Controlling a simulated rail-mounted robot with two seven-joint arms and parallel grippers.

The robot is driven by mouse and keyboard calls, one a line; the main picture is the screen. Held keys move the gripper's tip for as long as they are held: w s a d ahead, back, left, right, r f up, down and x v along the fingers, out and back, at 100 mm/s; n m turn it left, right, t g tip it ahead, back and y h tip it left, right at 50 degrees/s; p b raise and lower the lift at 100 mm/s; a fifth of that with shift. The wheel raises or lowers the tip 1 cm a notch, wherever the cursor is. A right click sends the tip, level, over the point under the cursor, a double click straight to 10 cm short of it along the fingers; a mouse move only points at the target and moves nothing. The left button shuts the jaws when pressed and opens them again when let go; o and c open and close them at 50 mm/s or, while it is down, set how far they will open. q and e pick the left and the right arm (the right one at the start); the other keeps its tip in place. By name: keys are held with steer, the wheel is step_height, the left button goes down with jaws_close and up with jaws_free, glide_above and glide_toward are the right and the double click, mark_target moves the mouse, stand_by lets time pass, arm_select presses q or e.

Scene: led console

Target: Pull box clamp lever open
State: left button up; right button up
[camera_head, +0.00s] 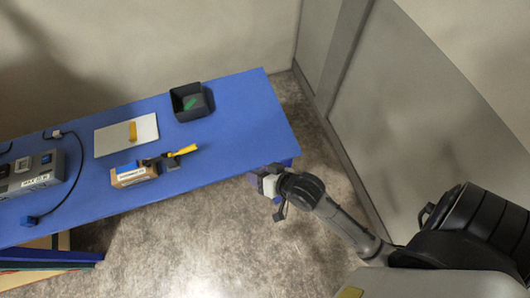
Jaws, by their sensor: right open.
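A small tan box (128,178) with a white label and a blue part on top stands near the front edge of the blue table. A dark clamp (170,165) sits against its right side. The clamp's yellow lever (185,150) points to the right and slightly up in the view. My right gripper (268,187) is open and empty by the table's front right corner, well to the right of the lever. My left gripper is not in view.
A white plate with a yellow handle (110,139) lies behind the box. A black bin (203,104) holding a green item stands at the back. A grey console (38,177) with cables is at the left. The blue table's (245,125) right end is clear.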

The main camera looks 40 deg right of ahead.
steer(key=shift+s+d+r, duration=0.1)
steer(key=shift+s+r, duration=0.15)
steer(key=shift+s, duration=0.05)
steer(key=shift+n, duration=0.3)
stand_by(0.3)
steer(key=s+d+f+n+g+h, duration=0.1)
steer(key=s+f+n+g, duration=0.2)
steer(key=s, duration=0.4)
steer(key=s+d+f+n+g+h, duration=0.1)
steer(key=s+d+n+g, duration=0.15)
steer(key=s+g, duration=0.4)
step_height(320, 180, up, 17)
steer(key=s+t+p, duration=0.1)
steer(key=t+p, duration=0.1)
steer(key=p, duration=1.5)
steer(key=shift+a+r, duration=0.2)
steer(key=shift+a, duration=0.15)
